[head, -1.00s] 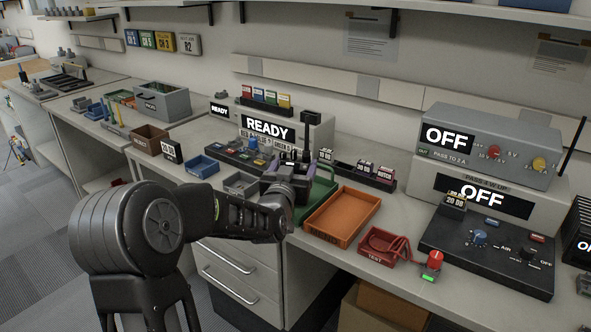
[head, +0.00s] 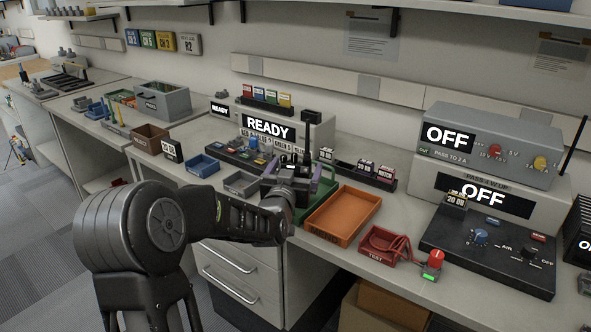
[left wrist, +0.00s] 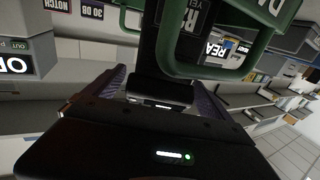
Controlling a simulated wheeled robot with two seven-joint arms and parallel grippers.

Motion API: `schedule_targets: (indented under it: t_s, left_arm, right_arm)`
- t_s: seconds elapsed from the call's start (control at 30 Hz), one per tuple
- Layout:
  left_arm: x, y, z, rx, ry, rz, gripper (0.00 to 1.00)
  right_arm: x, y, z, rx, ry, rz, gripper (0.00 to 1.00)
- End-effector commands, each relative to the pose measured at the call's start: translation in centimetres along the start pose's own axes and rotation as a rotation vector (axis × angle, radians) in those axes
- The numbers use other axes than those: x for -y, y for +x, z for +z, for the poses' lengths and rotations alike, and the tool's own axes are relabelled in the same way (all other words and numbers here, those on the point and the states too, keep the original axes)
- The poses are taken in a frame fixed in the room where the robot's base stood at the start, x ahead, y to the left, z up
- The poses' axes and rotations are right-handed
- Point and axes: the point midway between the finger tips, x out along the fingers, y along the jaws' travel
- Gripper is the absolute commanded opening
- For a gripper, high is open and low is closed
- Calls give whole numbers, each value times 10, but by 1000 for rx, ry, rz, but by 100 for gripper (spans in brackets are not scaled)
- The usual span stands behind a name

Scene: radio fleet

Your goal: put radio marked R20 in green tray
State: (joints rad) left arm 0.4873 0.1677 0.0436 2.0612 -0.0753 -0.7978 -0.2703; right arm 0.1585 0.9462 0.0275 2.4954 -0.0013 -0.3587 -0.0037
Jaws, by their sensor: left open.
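The green tray (head: 327,188) stands on the bench left of the orange tray, partly hidden behind my left gripper. My left gripper (head: 292,172) is at the green tray's left side, with its jaws apart. In the left wrist view, the purple-grey fingers of the gripper (left wrist: 162,88) stand on both sides of a dark upright body (left wrist: 152,45). I cannot tell whether it touches them. No R20 mark is legible, so I cannot tell which thing is that radio. My right gripper is out of view.
An orange tray (head: 343,214) and a small red TEST tray (head: 378,246) lie to the right. A black post with a block on top (head: 311,118) rises behind the gripper. Blue (head: 203,165) and grey (head: 241,183) trays stand left. OFF units (head: 490,150) fill the right.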

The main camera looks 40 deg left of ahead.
Motion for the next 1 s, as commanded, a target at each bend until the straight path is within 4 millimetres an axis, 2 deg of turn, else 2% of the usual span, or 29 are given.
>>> schedule_targets:
  t_s: [0.17,0.23,0.37,0.7,0.83,1.0]
  left_arm:
    - [0,-1,-4,0,0,0,94]
    - [0,-9,-3,-1,1,0,94]
    - [0,-30,-2,-1,1,0,94]
    - [0,-99,-3,-2,1,0,94]
    - [0,-114,-3,-2,1,0,94]
    - [0,-120,-3,-1,0,0,94]
  right_arm:
    - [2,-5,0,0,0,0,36]
    - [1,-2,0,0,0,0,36]
    - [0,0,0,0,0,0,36]
    - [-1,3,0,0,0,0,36]
    - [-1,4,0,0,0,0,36]
    - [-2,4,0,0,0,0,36]
